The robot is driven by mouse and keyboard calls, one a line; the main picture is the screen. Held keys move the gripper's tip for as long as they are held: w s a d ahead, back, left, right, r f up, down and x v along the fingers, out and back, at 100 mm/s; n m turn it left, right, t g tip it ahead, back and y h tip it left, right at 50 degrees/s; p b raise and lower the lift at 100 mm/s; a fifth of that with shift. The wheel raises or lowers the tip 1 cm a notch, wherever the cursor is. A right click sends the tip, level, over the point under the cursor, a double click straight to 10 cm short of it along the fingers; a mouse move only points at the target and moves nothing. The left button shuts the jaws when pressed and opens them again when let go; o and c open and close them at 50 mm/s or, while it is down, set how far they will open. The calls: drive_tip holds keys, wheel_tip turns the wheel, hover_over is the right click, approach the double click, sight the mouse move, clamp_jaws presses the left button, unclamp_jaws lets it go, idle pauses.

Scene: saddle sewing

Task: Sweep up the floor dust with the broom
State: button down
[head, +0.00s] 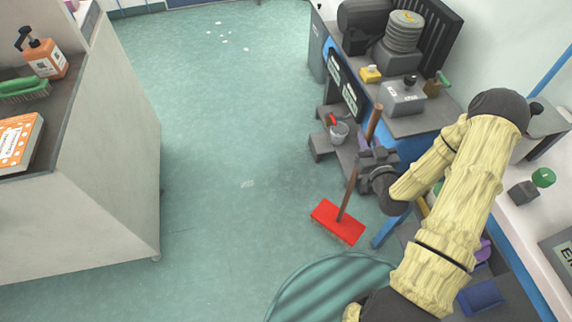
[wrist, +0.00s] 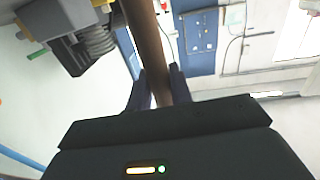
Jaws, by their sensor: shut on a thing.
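The broom (head: 338,223) has a red head and a brown wooden handle. Its head is at or just above the green floor, right of the middle in the head view, with the handle tilted up to the right. My gripper (head: 371,158) is shut on the handle, partway up. In the wrist view the handle (wrist: 147,45) runs between the two fingers of my gripper (wrist: 160,90). Several small pale bits of dust (head: 222,37) lie on the far floor near the top of the head view.
A pale cabinet (head: 95,190) with an orange bottle (head: 45,58) on top stands at the left. A workbench (head: 420,118) with machines lines the right. A round ribbed mat (head: 325,290) lies in front. The middle floor is clear.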

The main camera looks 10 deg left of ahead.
drive_tip(key=shift+m+h, duration=0.5)
drive_tip(key=shift+h, duration=0.1)
drive_tip(key=shift+s+d+r+p, duration=0.1)
drive_tip(key=shift+s+r+p, duration=0.3)
drive_tip(key=shift+r+p, duration=1.45)
drive_tip(key=shift+s+r+p, duration=0.45)
drive_tip(key=shift+r+p, duration=0.35)
drive_tip(key=shift+p, duration=2.1)
drive_tip(key=shift+s+d+r+p, duration=0.1)
drive_tip(key=shift+s+r+p, duration=0.3)
drive_tip(key=shift+r+p, duration=1.45)
wheel_tip(320, 180, up, 12)
drive_tip(key=m+h+p, duration=0.2)
drive_tip(key=h+p, duration=0.2)
drive_tip(key=p, duration=1.7)
hover_over(375, 123)
drive_tip(key=s, duration=0.6)
drive_tip(key=shift+w+t, duration=0.2)
drive_tip(key=shift+t, duration=0.2)
drive_tip(key=shift+f, duration=0.15)
